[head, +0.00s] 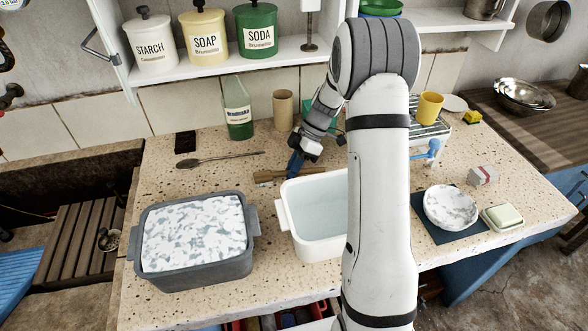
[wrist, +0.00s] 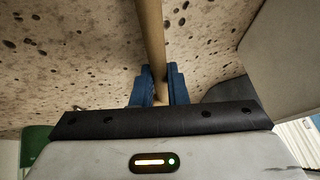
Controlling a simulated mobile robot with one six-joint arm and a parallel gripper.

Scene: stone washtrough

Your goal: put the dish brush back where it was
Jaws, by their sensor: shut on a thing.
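My gripper (head: 295,165) is just behind the white basin (head: 283,217), with its blue fingers pointing down. In the wrist view my gripper (wrist: 160,88) is shut on a round wooden handle (wrist: 151,35), which runs up out of the picture. In the head view a wooden brush-like thing (head: 266,176) lies across under the fingers, low over the speckled counter; I take it for the dish brush. Its right part is partly behind the fingers and the basin rim. I cannot tell whether it touches the counter.
A grey tub (head: 170,284) of suds stands at front left. A long spoon (head: 215,158), a dark slab (head: 185,143), a green bottle (head: 238,110) and a tan cup (head: 283,110) stand or lie behind. A dish rack (head: 432,131) is at right. Counter left of the brush is clear.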

